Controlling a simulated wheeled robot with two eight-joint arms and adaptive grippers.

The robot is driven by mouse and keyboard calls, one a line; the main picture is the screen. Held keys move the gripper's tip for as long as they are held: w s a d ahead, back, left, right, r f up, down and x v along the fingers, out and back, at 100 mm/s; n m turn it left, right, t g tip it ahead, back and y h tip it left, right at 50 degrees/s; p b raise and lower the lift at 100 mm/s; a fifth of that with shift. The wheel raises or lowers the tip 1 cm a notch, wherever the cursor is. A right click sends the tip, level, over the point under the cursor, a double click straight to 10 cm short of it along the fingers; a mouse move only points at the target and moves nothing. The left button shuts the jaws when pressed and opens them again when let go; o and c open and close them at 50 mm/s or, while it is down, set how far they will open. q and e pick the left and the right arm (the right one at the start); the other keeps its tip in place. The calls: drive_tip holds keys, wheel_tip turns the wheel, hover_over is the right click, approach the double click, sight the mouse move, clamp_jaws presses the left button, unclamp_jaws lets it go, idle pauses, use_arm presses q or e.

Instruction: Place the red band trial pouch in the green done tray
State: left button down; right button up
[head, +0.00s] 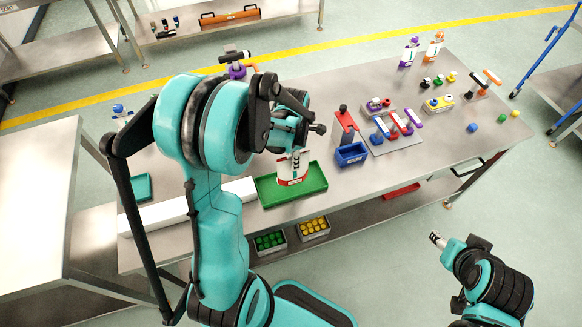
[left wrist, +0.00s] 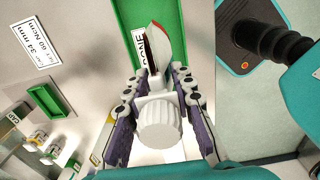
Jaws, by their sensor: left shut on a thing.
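The red band trial pouch (head: 292,170) is white with a red band and a white ribbed cap. My left gripper (head: 297,150) is shut on its cap, which shows between the fingers in the left wrist view (left wrist: 160,122). The pouch hangs upright over the green done tray (head: 318,183), its lower end within the tray's outline; I cannot tell whether it touches the floor of the tray. The tray also shows in the left wrist view (left wrist: 124,12), with part of a DONE label. My right gripper (head: 438,239) is off the table's front edge at the lower right; its fingers are too small to read.
A blue bin (head: 351,155) and a red stand (head: 345,124) are just right of the tray. Coloured caps and tools lie farther right. Purple (head: 409,52) and orange (head: 434,46) pouches stand at the back. A long white block (head: 165,212) lies left of the tray.

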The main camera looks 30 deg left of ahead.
use_arm(q)
drive_tip(key=shift+w+a+f+b, duration=0.1)
drive_tip(key=shift+a+f+b, duration=0.1)
drive_tip(key=shift+f, duration=0.55)
drive_tip(key=shift+a+f+b, duration=0.1)
drive_tip(key=shift+f+b, duration=0.1)
drive_tip(key=shift+f, duration=0.55)
drive_tip(key=shift+w+a+f+b, duration=0.1)
drive_tip(key=shift+a+f+b, duration=0.1)
drive_tip(key=shift+f, duration=0.55)
drive_tip(key=shift+s, duration=0.1)
drive_tip(key=shift+f, duration=0.2)
drive_tip(key=c, duration=1.3)
unclamp_jaws()
drive_tip(key=shift+r, duration=0.1)
